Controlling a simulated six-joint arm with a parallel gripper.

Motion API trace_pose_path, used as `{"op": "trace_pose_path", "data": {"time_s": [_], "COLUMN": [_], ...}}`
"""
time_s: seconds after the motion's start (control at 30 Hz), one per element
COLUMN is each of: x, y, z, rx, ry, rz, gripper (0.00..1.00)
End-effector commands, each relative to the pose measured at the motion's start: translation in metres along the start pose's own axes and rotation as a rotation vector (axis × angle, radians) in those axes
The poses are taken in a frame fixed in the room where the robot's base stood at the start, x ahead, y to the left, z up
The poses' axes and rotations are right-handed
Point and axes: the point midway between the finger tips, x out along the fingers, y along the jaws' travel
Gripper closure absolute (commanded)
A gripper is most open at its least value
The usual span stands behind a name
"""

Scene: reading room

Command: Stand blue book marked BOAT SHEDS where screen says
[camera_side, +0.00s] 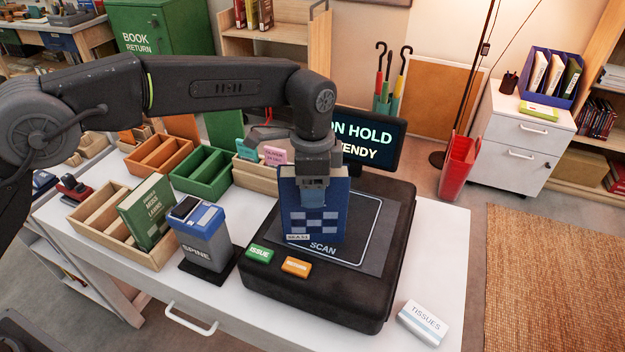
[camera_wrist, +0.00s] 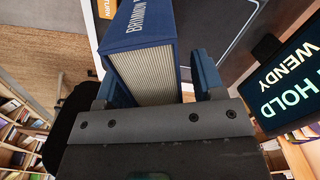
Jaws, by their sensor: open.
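A blue book (camera_side: 312,212) stands upright on the scan pad (camera_side: 366,225) of the black scanner. Its title does not show; white letters like "BRUMMON" show on the book's edge in the wrist view (camera_wrist: 143,45). My gripper (camera_side: 313,180) is over the top of the book. In the wrist view the jaws (camera_wrist: 156,88) are open, one on each side of the book, with a clear gap on the right side. The screen (camera_side: 370,140) reads "ON HOLD" and "WENDY", partly hidden by my arm. It also shows in the wrist view (camera_wrist: 290,85).
A wooden tray (camera_side: 84,228) holds a green book (camera_side: 146,212). Orange (camera_side: 160,153) and green (camera_side: 203,172) trays and a wooden tray with teal and pink cards (camera_side: 275,156) stand behind. A SPINE box (camera_side: 205,235) and tissues (camera_side: 423,320) are nearby.

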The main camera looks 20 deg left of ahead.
Motion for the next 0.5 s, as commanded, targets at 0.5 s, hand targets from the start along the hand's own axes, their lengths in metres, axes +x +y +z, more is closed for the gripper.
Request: {"op": "trace_pose_path", "data": {"time_s": [0.5], "x": [-0.079], "y": [0.0], "z": [-0.001], "rx": [0.0], "ry": [0.004], "rz": [-0.003], "gripper": [0.37]}}
